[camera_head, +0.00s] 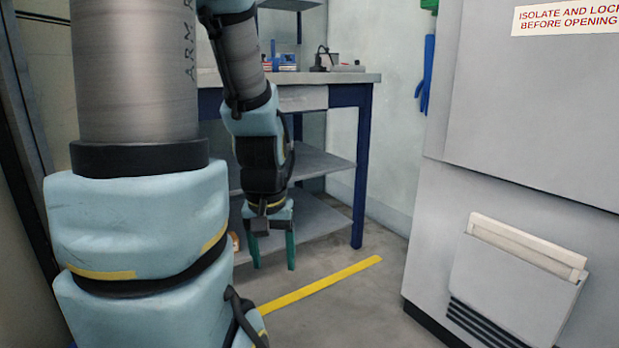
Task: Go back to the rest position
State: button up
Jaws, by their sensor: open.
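My arm reaches down from the top of the head view in front of the workbench. My gripper (273,266) hangs at its end, pointing down, with two green fingers apart. Nothing shows between the fingers. It is above the floor, in front of the bench's lower shelf in the picture. The big upright arm link on the left hides part of the bench and floor.
A workbench (345,78) with blue legs and grey shelves stands behind my gripper, with small items on top. A grey cabinet (560,140) with a document holder (515,285) stands at right. A yellow line (325,283) crosses the clear floor. Blue gloves (428,75) hang on the wall.

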notch_tip(320, 180, up, 38)
jog(key=p, duration=3.7)
jog(key=shift+w, duration=0.2)
